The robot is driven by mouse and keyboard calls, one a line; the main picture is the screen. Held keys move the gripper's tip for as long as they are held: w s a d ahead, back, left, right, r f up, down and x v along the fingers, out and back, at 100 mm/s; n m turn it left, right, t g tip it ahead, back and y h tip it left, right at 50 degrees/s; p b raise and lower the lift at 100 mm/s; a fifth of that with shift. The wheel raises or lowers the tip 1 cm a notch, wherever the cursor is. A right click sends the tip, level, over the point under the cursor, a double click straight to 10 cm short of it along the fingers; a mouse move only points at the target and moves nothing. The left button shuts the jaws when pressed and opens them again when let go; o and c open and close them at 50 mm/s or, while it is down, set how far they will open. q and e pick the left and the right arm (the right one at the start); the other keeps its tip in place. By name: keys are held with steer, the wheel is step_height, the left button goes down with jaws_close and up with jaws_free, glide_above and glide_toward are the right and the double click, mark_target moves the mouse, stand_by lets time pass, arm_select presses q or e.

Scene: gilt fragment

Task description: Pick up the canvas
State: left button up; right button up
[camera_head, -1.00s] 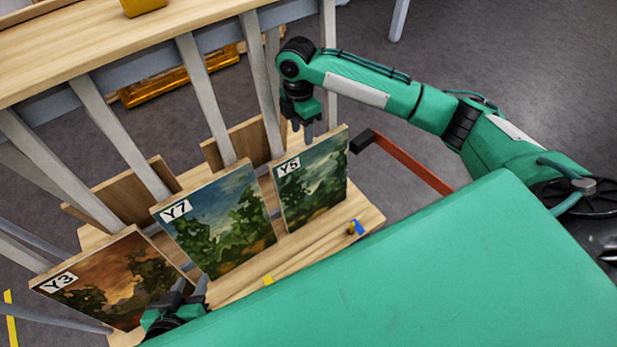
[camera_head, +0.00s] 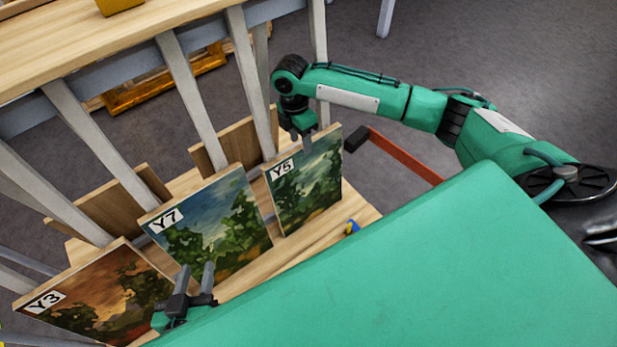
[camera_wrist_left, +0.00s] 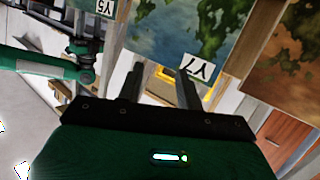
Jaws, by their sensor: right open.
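Three canvases lean in a row on a wooden shelf: a brown-orange one marked Y3 (camera_head: 95,300), a blue-green one marked Y7 (camera_head: 215,225), and a green one marked Y5 (camera_head: 310,190). My left gripper (camera_head: 195,272) is open and empty in front of the lower part of Y7, near Y3's right side. In the left wrist view its fingers (camera_wrist_left: 160,88) are apart, with Y7 (camera_wrist_left: 185,35) beyond them. My right gripper (camera_head: 299,139) is open at the top edge of Y5, with a finger overlapping its face; whether it straddles the edge is unclear.
Grey slats (camera_head: 190,100) rise behind the canvases to a wooden tabletop (camera_head: 60,50). Brown boards (camera_head: 235,145) stand behind the row. A red bar with a black end (camera_head: 405,157) juts out right of Y5. A small blue and yellow item (camera_head: 352,227) lies on the shelf.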

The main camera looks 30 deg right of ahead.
steer(key=f, duration=0.1)
steer(key=f+b, duration=0.1)
steer(key=f, duration=0.2)
steer(key=shift+s+d+f, duration=0.25)
steer(key=shift+s+d, duration=0.1)
arm_select(q)
steer(key=w+r+t, duration=0.3)
steer(key=r, duration=0.2)
steer(key=shift+a+t, duration=0.3)
steer(key=shift+a, duration=0.05)
arm_select(e)
jaws_close()
